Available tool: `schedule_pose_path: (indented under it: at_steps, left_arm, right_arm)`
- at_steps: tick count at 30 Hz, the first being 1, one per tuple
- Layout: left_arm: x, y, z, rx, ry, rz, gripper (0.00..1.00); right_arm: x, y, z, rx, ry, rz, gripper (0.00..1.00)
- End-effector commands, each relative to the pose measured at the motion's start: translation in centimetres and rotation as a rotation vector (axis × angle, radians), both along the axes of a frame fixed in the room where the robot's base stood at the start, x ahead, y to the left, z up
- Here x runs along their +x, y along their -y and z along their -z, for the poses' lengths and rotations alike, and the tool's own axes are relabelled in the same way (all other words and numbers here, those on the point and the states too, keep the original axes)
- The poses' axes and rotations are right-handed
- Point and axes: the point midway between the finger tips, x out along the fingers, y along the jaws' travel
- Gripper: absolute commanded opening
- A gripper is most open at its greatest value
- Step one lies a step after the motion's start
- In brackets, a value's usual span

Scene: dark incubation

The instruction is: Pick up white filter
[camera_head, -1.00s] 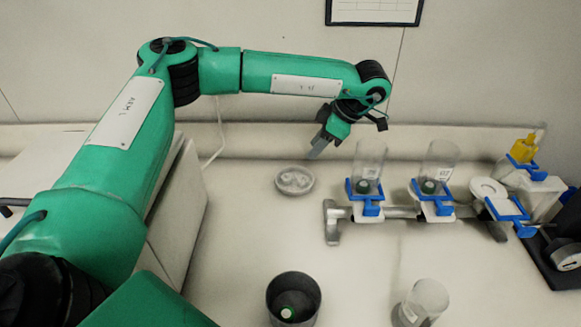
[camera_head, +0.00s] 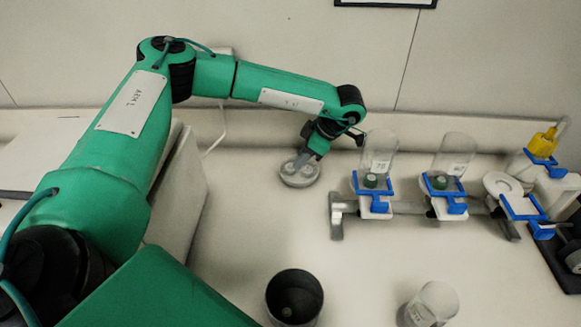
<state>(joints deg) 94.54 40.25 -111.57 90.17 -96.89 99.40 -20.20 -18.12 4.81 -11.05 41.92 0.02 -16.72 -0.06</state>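A small round dish (camera_head: 300,174) with pale contents lies on the bench near the back; white filters may be in it, but they are too small to tell. My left gripper (camera_head: 302,160) reaches down over the dish, its fingertips at or just above the contents. The arm hides part of the fingers, and I cannot tell whether they are apart or closed on something. My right gripper is not in view.
A metal manifold (camera_head: 408,208) with blue clamps and two clear funnels, a left one (camera_head: 379,152) and a right one (camera_head: 454,158), stands right of the dish. A dark cup (camera_head: 294,298) and a clear beaker (camera_head: 432,304) stand in front. Yellow-capped equipment (camera_head: 542,143) is far right.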

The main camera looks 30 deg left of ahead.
Motion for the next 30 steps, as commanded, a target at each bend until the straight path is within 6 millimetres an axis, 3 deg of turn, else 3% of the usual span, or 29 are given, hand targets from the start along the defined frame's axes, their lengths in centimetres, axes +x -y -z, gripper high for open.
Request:
schedule_pose_path:
  at_steps: [4, 9, 17, 21, 30]
  left_arm:
    - [-0.5, -1.7, 1.3, 0.001, -0.003, -0.002, 0.35]
    - [-0.8, -2.4, 3.2, 0.000, 0.000, 0.000, 0.35]
    - [-0.8, -2.5, 3.5, 0.000, 0.000, 0.000, 0.35]
    - [-0.8, -2.5, 3.5, 0.000, 0.000, 0.000, 0.07]
    - [-0.8, -2.5, 3.4, 0.000, 0.000, 0.000, 0.07]
  right_arm:
    - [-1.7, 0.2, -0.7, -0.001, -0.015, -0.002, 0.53]
    - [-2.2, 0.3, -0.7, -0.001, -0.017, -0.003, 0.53]
    - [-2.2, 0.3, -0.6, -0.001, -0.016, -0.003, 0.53]
    - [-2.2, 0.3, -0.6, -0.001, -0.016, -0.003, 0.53]
    - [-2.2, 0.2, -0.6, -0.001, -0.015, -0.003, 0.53]
